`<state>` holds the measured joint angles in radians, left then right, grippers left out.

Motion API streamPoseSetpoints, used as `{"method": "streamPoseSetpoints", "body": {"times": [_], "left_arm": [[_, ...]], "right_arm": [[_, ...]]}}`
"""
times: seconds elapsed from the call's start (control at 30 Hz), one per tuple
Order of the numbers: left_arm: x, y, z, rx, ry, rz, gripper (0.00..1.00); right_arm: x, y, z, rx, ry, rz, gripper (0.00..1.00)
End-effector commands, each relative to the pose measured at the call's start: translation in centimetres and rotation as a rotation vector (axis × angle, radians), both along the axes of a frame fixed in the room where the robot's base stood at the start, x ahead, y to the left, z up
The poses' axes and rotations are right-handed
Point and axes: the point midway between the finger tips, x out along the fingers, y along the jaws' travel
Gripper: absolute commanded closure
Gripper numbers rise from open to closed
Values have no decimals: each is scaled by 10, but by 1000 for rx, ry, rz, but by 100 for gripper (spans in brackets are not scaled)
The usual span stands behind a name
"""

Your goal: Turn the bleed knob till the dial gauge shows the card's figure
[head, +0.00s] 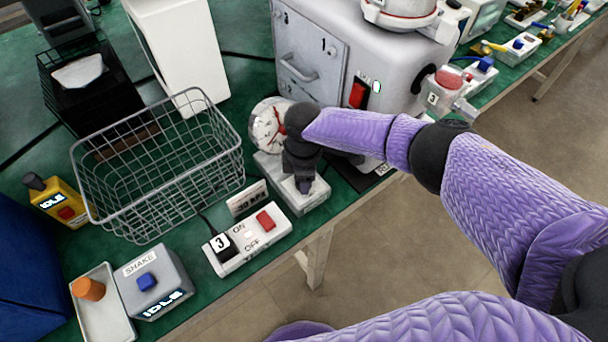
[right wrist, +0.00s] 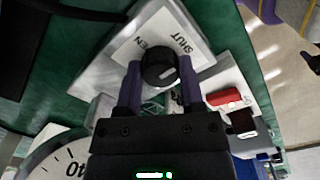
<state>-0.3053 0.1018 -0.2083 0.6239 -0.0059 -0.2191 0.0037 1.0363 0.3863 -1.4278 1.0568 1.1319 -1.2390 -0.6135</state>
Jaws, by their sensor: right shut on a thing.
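The dial gauge (head: 266,124) has a round white face with red on it, partly hidden behind my right wrist; I cannot read its needle. Part of its face, with "40", shows in the right wrist view (right wrist: 48,158). The bleed knob (right wrist: 160,68) is black and round, on a pale plate (right wrist: 185,22) marked OPEN and SHUT. My right gripper (right wrist: 160,82) is shut on the knob, one purple finger on each side. In the head view my right gripper (head: 304,184) points down onto the pale base. The card (head: 247,197) stands beside it, its figure small, seemingly 30.
A switch box (head: 248,245) marked 3 with a red rocker stands just in front. A wire basket (head: 160,165) is to the left, a grey machine (head: 345,60) behind. A SHAKE box (head: 153,284) and tray (head: 103,315) are front left. The table edge is close.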

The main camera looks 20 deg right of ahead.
Motion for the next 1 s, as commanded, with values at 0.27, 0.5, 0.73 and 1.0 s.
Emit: {"method": "streamPoseSetpoints", "body": {"times": [0.27, 0.5, 0.73, 1.0], "left_arm": [[1, 0, 9, 0, -2, 0, 41], [2, -1, 21, 0, -4, -1, 41], [3, -1, 31, 0, -7, 1, 41], [5, -3, 41, -1, -9, 2, 41]], "right_arm": [[-1, 1, 2, 1, 2, -116, 100], [-1, 1, 2, 0, 3, -326, 100], [-1, 1, 2, 0, 3, -545, 100], [-1, 1, 2, 1, 2, -801, 100]]}}
